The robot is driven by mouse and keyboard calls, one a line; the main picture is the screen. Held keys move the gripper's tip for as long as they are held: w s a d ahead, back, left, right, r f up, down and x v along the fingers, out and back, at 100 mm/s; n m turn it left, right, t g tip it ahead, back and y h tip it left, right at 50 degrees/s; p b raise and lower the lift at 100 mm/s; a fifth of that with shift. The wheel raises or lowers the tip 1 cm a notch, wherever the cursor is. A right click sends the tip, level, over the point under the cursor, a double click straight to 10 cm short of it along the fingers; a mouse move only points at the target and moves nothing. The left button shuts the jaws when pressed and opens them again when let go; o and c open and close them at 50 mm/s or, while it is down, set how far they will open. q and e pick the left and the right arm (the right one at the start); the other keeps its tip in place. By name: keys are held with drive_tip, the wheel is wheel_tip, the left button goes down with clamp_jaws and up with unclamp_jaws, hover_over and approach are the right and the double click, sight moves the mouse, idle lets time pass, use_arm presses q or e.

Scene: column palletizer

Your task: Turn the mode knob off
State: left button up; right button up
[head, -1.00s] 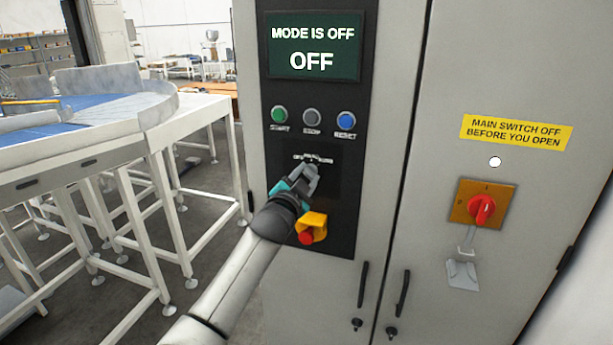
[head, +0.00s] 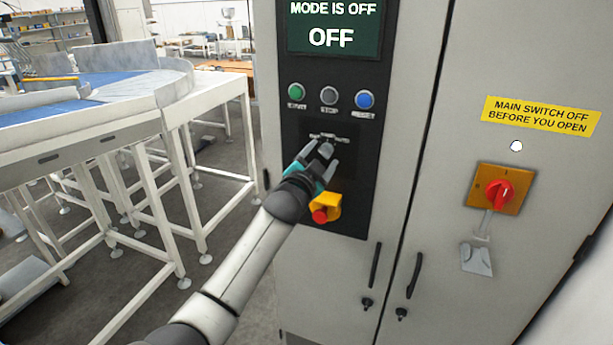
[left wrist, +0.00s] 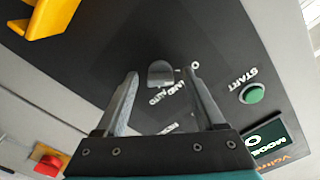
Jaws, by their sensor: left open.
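The mode knob (head: 326,150) is a grey knob on the black control panel (head: 352,190), under the row of buttons. It also shows in the left wrist view (left wrist: 160,73), beyond and between my fingertips, with printed labels beside it. The screen (head: 332,33) reads "MODE IS OFF" and "OFF". My left gripper (head: 320,155) is open and empty, its fingers pointing at the panel on either side of the knob. In the left wrist view the left gripper (left wrist: 162,75) has a wide gap between its fingers. My right gripper is not in view.
Green, grey and blue buttons (head: 329,96) sit above the knob. A red emergency stop on a yellow base (head: 326,208) is just below my gripper. A red main switch (head: 500,192) is on the right door. A white conveyor frame (head: 150,130) stands left.

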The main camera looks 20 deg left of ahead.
use_arm(q)
drive_tip(key=s, duration=1.4)
drive_tip(key=shift+s+a+b, duration=0.2)
drive_tip(key=shift+a+b, duration=0.05)
drive_tip(key=shift+b, duration=0.15)
drive_tip(key=s+f+n+g+b, duration=0.1)
drive_tip(key=s+f+g+b, duration=0.3)
drive_tip(key=f, duration=1.2)
drive_tip(key=s+a+f+n+g+b, duration=0.15)
drive_tip(key=s+f, duration=0.35)
drive_tip(key=f, duration=1.2)
drive_tip(key=s+d+f+n+g+b, duration=0.1)
drive_tip(key=s+f+g+b, duration=0.35)
drive_tip(key=f, duration=1.15)
drive_tip(key=s+f+g+b, duration=0.2)
drive_tip(key=s+f, duration=0.6)
drive_tip(key=s, duration=0.3)
drive_tip(key=s+d+f+n+g+b, duration=0.1)
drive_tip(key=s+f+g+b, duration=0.1)
drive_tip(key=s+f, duration=0.7)
drive_tip(key=s+f+n+g+b, duration=0.1)
drive_tip(key=s+f+g+b, duration=0.1)
drive_tip(key=s+f, duration=0.6)
drive_tip(key=s+g, duration=0.1)
drive_tip(key=s, duration=0.6)
drive_tip(key=shift+d+f+y+b, duration=0.25)
drive_tip(key=shift+d+y+b, duration=0.05)
drive_tip(key=shift+n, duration=0.25)
drive_tip(key=shift+c, duration=0.4)
